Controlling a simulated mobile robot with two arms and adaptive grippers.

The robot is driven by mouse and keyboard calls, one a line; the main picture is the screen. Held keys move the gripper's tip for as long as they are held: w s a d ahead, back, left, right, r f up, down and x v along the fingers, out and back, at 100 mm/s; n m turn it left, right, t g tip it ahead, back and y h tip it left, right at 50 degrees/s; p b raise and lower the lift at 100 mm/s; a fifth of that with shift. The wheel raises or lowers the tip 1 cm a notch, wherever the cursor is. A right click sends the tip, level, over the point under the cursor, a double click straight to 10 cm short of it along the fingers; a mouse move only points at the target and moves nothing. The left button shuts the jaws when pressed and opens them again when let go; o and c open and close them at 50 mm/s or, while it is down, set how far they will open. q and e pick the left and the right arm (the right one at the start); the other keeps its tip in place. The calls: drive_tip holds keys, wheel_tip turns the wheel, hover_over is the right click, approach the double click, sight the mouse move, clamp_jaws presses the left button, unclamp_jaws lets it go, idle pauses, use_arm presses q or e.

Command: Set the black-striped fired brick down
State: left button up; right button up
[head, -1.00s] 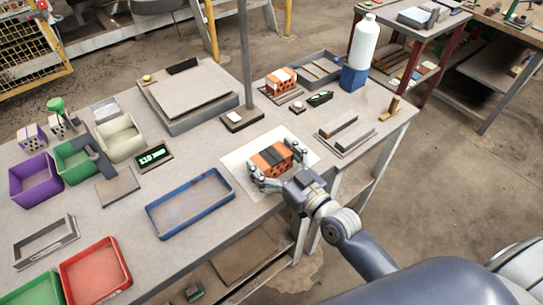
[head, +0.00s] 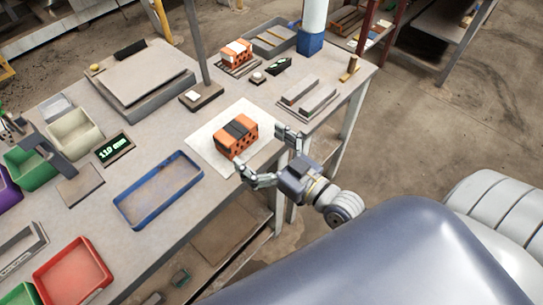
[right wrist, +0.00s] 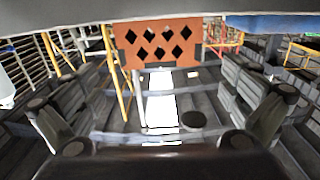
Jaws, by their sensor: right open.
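The black-striped fired brick (head: 237,136) is orange with black bands and rests on a white sheet (head: 203,146) on the table. My right gripper (head: 262,158) is open, just to the front right of the brick, with its fingers spread apart and clear of it. In the right wrist view the brick's holed face (right wrist: 157,45) shows beyond the open fingers, with several diamond-shaped holes. My left gripper is not in view.
An empty blue tray (head: 160,192) lies left of the sheet. A red tray (head: 72,277) is at the lower left. Another orange brick (head: 236,52) stands at the back near a post (head: 197,50). Two grey bars (head: 309,97) lie on the right of the table.

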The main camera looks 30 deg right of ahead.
drive_tip(key=v, duration=0.4)
drive_tip(key=shift+s, duration=0.15)
drive_tip(key=s+d+f+m+g+h, duration=0.1)
drive_tip(key=s+d+f+g+h, duration=0.1)
drive_tip(key=f, duration=1)
drive_tip(key=s+d+f+g+h, duration=0.1)
drive_tip(key=s+d+f+g, duration=0.15)
drive_tip(key=f, duration=0.85)
drive_tip(key=s+d+f+m+g+h, duration=0.1)
drive_tip(key=d+f+g+h, duration=0.15)
drive_tip(key=f, duration=0.95)
drive_tip(key=s+a+f+g, duration=0.1)
drive_tip(key=s+f+g, duration=0.3)
drive_tip(key=s+f, duration=0.6)
drive_tip(key=s+a+f+g, duration=0.1)
drive_tip(key=s+f+g, duration=0.4)
drive_tip(key=s+f, duration=0.6)
drive_tip(key=s, duration=0.5)
drive_tip(key=shift+s+a+f+h, duration=0.2)
drive_tip(key=shift+a+h, duration=0.05)
drive_tip(key=shift+h, duration=0.1)
